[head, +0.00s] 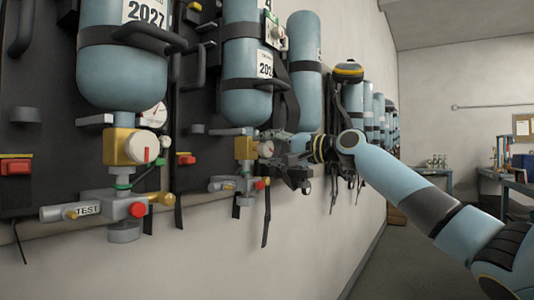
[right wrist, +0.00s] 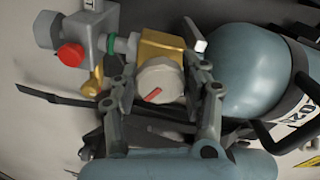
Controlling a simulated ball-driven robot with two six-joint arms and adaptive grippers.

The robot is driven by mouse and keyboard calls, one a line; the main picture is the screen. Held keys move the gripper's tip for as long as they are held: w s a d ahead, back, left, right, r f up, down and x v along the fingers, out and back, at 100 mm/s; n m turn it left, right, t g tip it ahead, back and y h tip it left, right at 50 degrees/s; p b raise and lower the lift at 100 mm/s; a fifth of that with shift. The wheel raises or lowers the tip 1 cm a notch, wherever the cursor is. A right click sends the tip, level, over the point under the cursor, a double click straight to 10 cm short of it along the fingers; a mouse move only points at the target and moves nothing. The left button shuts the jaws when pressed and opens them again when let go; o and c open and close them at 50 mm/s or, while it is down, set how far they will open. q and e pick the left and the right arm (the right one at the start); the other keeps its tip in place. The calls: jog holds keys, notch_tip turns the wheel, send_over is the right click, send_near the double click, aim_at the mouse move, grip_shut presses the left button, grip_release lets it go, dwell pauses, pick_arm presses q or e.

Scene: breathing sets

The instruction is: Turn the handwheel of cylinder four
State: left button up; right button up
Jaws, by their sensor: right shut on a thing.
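The pale round handwheel (right wrist: 160,82) with a red mark sits on a brass valve block (right wrist: 163,45) in the right wrist view. It also shows in the head view (head: 266,149), below the second blue cylinder (head: 247,95) from the left. My right gripper (right wrist: 157,70) is shut on this handwheel, with one finger on each side of it. In the head view my right gripper (head: 278,150) reaches the valve from the right, and its fingertips are partly hard to make out. My left gripper is not in view.
The nearest cylinder (head: 122,75) at left has its own handwheel (head: 145,148) and a grey test fitting (head: 125,208). A similar fitting with a red knob (right wrist: 70,54) joins the gripped valve. Black straps (head: 266,215) hang below.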

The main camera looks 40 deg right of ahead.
jog(key=shift+f, duration=0.2)
jog(key=o, duration=1.2)
jog(key=shift+r, duration=0.1)
jog(key=shift+c, duration=0.2)
jog(key=v, duration=0.7)
jog(key=shift+s, duration=0.25)
jog(key=shift+d, duration=0.15)
dwell(0.8)
